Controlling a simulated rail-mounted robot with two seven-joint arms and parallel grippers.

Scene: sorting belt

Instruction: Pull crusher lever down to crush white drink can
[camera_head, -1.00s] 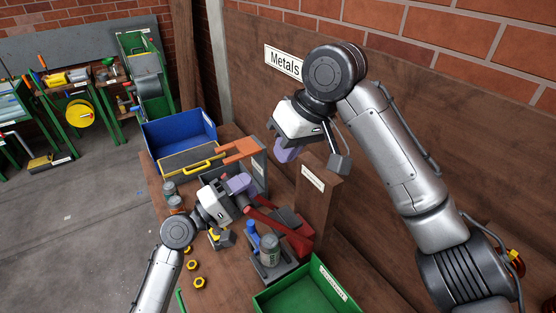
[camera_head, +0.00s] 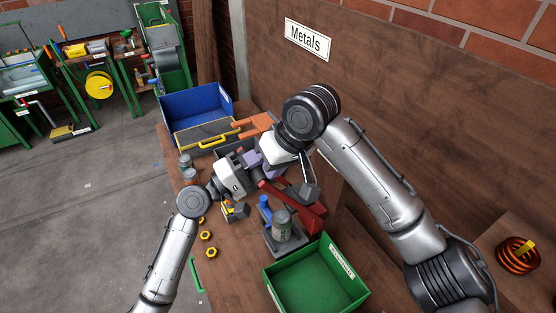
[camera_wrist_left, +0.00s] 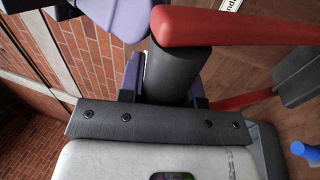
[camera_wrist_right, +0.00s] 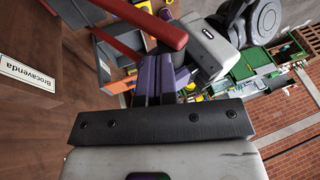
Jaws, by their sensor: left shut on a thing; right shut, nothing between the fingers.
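The crusher's red lever (camera_head: 283,196) slants across the bench and ends in a dark grip (camera_wrist_left: 180,72), seen in the left wrist view. My left gripper (camera_head: 250,165) is shut around this grip. A pale grey can with a greenish label (camera_head: 282,226) stands upright at the crusher's grey base (camera_head: 272,243), below the lever; whether it is the white can is unclear. My right gripper (camera_wrist_right: 154,78) is shut and empty close beside my left gripper. The red lever also shows at its upper left in the right wrist view (camera_wrist_right: 150,22). Both hands partly hide the lever's end in the head view.
A green bin (camera_head: 310,258) stands in front of the crusher. A blue crate (camera_head: 190,103) and a case with a yellow handle (camera_head: 222,137) are behind the grippers. Small cans (camera_head: 186,162) and yellow nuts (camera_head: 210,252) lie near the bench's left edge. A wooden wall rises at the right.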

